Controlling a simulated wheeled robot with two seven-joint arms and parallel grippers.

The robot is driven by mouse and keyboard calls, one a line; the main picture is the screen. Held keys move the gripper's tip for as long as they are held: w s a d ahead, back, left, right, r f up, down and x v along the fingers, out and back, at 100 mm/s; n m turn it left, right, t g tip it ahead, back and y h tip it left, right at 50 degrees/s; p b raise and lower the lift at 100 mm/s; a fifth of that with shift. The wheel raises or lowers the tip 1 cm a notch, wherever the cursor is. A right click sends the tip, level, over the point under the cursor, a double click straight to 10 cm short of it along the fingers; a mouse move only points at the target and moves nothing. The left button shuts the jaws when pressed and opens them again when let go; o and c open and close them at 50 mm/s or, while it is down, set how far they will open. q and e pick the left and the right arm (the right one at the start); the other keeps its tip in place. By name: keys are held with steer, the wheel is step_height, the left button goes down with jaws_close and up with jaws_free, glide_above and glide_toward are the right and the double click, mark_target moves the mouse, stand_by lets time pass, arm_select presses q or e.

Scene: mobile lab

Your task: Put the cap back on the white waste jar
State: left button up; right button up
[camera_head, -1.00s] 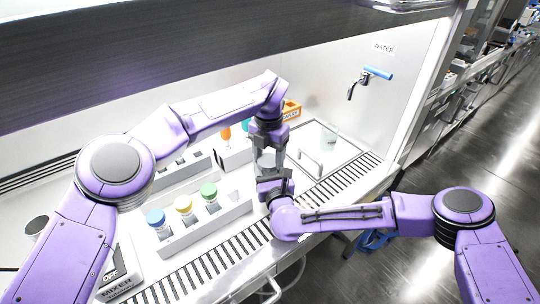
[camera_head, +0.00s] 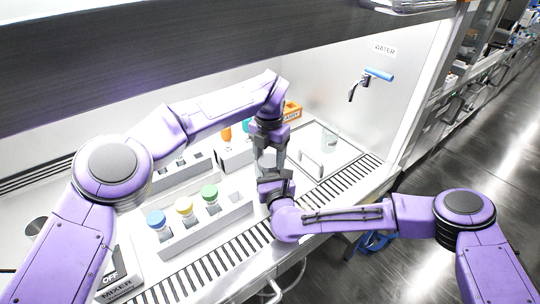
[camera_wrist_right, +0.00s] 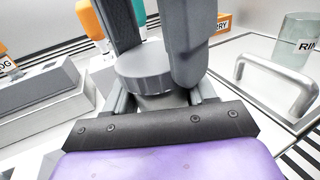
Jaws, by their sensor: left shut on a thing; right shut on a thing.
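The waste jar (camera_head: 265,162) is mostly hidden between my two grippers in the head view. In the right wrist view, a round dark grey cap (camera_wrist_right: 145,70) is between the left gripper's fingers (camera_wrist_right: 157,55), directly above the jar's pale body (camera_wrist_right: 165,102). My left gripper (camera_head: 269,148) comes down from above and is shut on the cap. My right gripper (camera_head: 273,180) is shut on the jar from the near side; its fingers also show in the right wrist view (camera_wrist_right: 155,98). I cannot tell whether the cap is seated on the rim.
A rack (camera_head: 205,228) with blue-, yellow- and green-capped vials stands left of the grippers. An orange bin (camera_head: 292,110), a glass beaker (camera_head: 330,137) and a metal handle (camera_head: 311,165) are to the right. A water tap (camera_head: 360,82) is on the wall. The mixer (camera_head: 115,280) is front left.

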arm_select(q)
steer(key=shift+a+f, duration=0.1)
steer(key=shift+f, duration=0.55)
arm_select(e)
steer(key=shift+s+a, duration=0.1)
steer(key=shift+s, duration=0.05)
arm_select(q)
steer(key=shift+f, duration=0.25)
arm_select(e)
steer(key=shift+s+a+r, duration=0.1)
steer(key=shift+a+r, duration=0.05)
arm_select(q)
steer(key=shift+r, duration=0.4)
steer(key=shift+r, duration=0.1)
stand_by(0.5)
steer(key=shift+w+r, duration=0.1)
steer(key=shift+r, duration=0.1)
arm_select(e)
steer(key=shift+w, duration=0.2)
arm_select(q)
steer(key=shift+r, duration=0.1)
arm_select(e)
steer(key=shift+d, duration=0.2)
